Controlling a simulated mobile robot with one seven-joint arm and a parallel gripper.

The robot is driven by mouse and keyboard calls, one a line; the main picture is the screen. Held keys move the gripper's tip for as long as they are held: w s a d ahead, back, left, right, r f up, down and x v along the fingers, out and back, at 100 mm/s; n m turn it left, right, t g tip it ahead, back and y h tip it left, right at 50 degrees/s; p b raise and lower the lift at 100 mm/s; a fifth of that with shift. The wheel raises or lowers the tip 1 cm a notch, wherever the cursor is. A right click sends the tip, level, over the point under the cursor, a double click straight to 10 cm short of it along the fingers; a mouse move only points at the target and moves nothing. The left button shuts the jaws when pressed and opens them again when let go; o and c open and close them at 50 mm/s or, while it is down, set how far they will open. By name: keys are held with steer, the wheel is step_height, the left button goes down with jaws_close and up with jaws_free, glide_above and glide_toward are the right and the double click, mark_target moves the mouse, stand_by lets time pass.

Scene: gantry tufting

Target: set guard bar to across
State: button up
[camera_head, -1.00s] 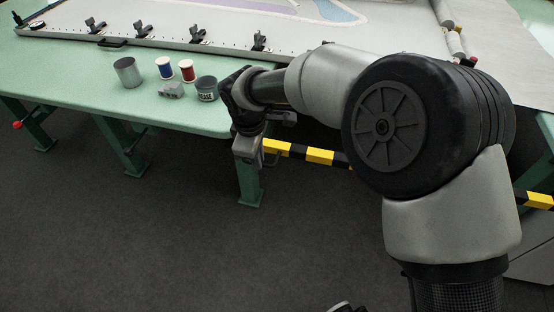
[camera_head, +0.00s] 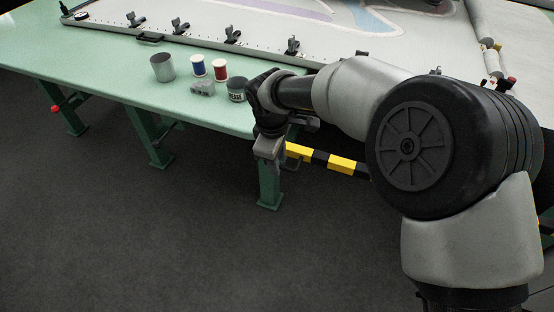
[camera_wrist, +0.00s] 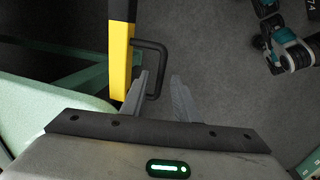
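The guard bar (camera_head: 341,164) has yellow and black stripes and runs below the table edge, partly hidden behind my arm. In the wrist view the bar (camera_wrist: 120,62) is at upper left, with a black loop handle (camera_wrist: 161,60) on its right side. My gripper (camera_wrist: 160,76) is open, its two fingers apart. The handle's outer bar shows in the gap between the fingertips; whether they touch it I cannot tell. In the head view my gripper (camera_head: 268,150) points down beside the table's front corner, left of the bar's near end.
The green table (camera_head: 110,75) carries a metal cup (camera_head: 162,68), a blue spool (camera_head: 198,66), a red spool (camera_head: 220,69), a grey block (camera_head: 202,88) and a dark tin (camera_head: 237,90). A table leg (camera_head: 268,188) stands below my gripper. The floor in front is clear.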

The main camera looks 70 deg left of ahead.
step_height(320, 180, up, 17)
steer(key=s+d+p, duration=0.2)
steer(key=p, duration=0.1)
steer(key=shift+d+p, duration=0.2)
steer(key=shift+p, duration=0.1)
